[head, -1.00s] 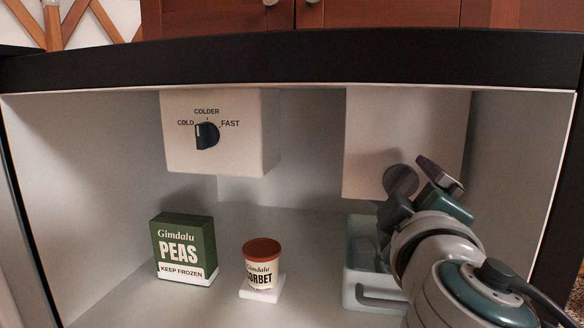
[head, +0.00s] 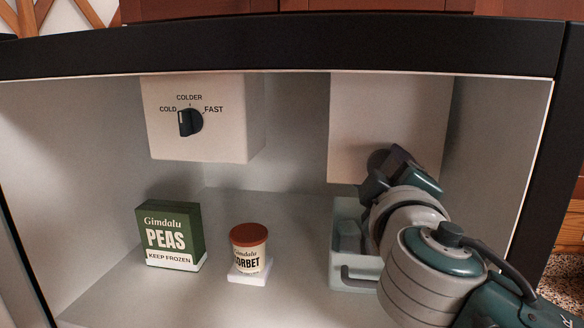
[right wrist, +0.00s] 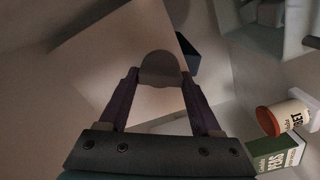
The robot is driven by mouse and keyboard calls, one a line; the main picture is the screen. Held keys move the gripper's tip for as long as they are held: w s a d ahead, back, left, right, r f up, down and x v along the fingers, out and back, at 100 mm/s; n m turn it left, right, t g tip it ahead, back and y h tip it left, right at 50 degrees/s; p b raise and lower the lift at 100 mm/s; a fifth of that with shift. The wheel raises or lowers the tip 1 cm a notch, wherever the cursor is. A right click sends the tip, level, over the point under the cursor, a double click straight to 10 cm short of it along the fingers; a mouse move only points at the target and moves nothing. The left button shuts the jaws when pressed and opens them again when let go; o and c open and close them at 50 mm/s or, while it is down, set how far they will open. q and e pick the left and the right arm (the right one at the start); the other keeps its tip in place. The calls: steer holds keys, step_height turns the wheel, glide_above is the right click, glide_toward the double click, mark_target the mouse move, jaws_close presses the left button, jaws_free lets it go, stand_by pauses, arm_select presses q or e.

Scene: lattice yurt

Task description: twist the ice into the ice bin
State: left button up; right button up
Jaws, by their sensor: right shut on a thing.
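My right gripper (head: 385,168) is at the front of the cream box (head: 350,120) on the right of the freezer wall. In the right wrist view its two fingers (right wrist: 160,80) are shut on a grey, round-ended knob (right wrist: 160,66) on that box. In the head view only part of the knob (head: 377,160) shows behind the gripper. The pale ice bin (head: 354,283) stands on the freezer floor below the box, partly hidden by my right arm. Greyish lumps (head: 348,238) show inside it. My left gripper is in neither view.
A dial (head: 190,122) marked COLD, COLDER, FAST is on another cream box at left. A green peas box (head: 170,230) and a red-lidded sorbet tub (head: 249,240) on a white block (head: 248,275) stand left of the bin. A black frame (head: 280,50) edges the opening.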

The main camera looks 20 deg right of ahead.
steer(key=c, duration=0.6)
